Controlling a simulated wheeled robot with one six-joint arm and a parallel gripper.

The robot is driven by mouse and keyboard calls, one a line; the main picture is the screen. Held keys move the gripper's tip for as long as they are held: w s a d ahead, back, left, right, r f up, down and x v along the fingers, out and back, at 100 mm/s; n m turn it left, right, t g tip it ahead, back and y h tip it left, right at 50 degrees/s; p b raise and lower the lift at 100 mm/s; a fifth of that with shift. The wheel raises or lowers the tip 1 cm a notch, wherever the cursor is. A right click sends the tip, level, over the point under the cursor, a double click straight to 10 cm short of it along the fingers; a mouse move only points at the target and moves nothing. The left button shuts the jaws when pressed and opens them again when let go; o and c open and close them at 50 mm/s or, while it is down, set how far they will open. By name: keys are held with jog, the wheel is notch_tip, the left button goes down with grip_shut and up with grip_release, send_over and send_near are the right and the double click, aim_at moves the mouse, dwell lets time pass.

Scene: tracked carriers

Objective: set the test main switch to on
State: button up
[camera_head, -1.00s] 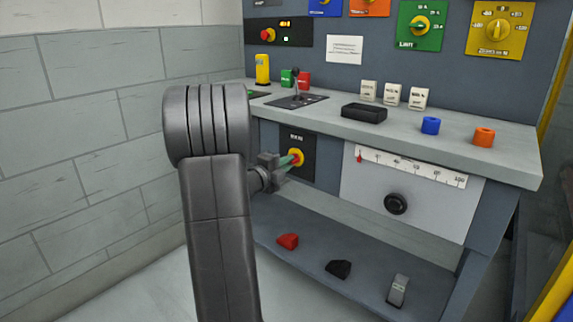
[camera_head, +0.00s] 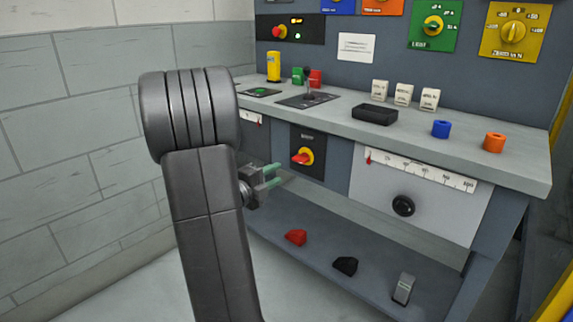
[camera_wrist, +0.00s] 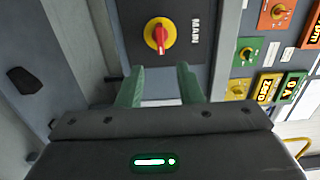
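The main switch is a red handle on a yellow round base (camera_head: 304,156), set in a dark panel under the bench top. In the wrist view it shows beside the word MAIN (camera_wrist: 160,36), and its red handle lies along the picture's vertical. In the head view the handle points left, roughly level. My gripper (camera_head: 271,176) is in front of the panel, left of and below the switch. Its green fingers (camera_wrist: 160,86) are apart and empty, with a gap between them and the switch. My arm hides part of the bench's left end.
The bench top (camera_head: 500,166) juts out above the switch panel. A white panel with a scale and black knob (camera_head: 403,205) is to the right. The lower shelf holds a red block (camera_head: 296,237), a black block (camera_head: 345,266) and a grey switch-like piece (camera_head: 403,288).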

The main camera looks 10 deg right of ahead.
aim_at(298, 162)
jog(key=v, duration=0.3)
jog(key=shift+s+a, duration=0.15)
jog(key=b+x, duration=0.3)
jog(key=x, duration=1.1)
jog(key=shift+a, duration=0.1)
